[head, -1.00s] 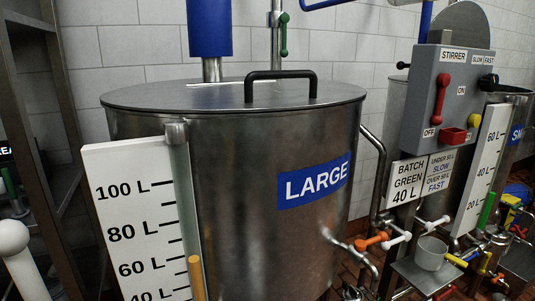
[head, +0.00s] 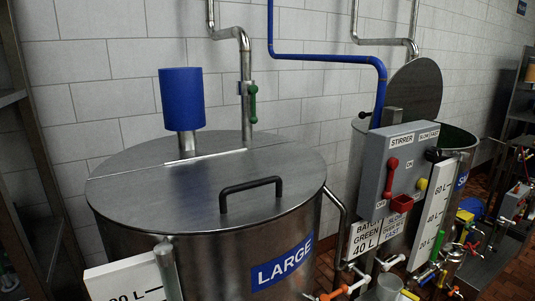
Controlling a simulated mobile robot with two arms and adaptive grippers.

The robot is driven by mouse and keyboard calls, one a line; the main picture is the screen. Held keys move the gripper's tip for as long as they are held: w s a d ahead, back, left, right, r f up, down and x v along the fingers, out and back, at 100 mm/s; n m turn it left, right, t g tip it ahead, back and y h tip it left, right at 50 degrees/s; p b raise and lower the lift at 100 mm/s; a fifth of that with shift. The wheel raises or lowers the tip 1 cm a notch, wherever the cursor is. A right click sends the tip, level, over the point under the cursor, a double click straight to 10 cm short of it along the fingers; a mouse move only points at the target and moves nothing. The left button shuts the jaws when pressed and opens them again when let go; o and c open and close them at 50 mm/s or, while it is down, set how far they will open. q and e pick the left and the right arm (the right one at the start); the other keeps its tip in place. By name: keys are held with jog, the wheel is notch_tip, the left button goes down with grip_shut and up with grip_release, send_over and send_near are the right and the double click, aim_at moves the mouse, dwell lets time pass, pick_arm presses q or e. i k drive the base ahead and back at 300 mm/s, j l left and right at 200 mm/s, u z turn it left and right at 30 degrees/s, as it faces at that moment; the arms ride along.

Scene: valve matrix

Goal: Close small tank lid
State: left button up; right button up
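The small tank (head: 461,165) stands at the right in the head view, partly hidden behind the grey stirrer control box. Its round metal lid (head: 415,88) is open and stands steeply raised above the rim at the back left of the opening. Green liquid or a green inner surface shows inside the tank. Part of a blue label is visible on its side. Neither of my grippers is in view.
The large tank (head: 305,195) stands at centre left, its flat lid (head: 150,200) down, with a black handle (head: 250,190). The stirrer box (head: 400,165) and a blue pipe (head: 330,57) stand near the small tank. Valves and a white beaker (head: 388,287) are low at right.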

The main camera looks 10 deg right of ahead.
aim_at(416, 88)
jog(key=k+l, duration=0.15)
jog(key=l, duration=0.8)
jog(key=k+l+z, duration=0.15)
jog(key=l, duration=1.75)
jog(key=i+l, duration=0.1)
jog(key=l, duration=0.25)
jog(key=i+l, duration=0.1)
jog(key=l, duration=0.25)
jog(key=u, duration=0.05)
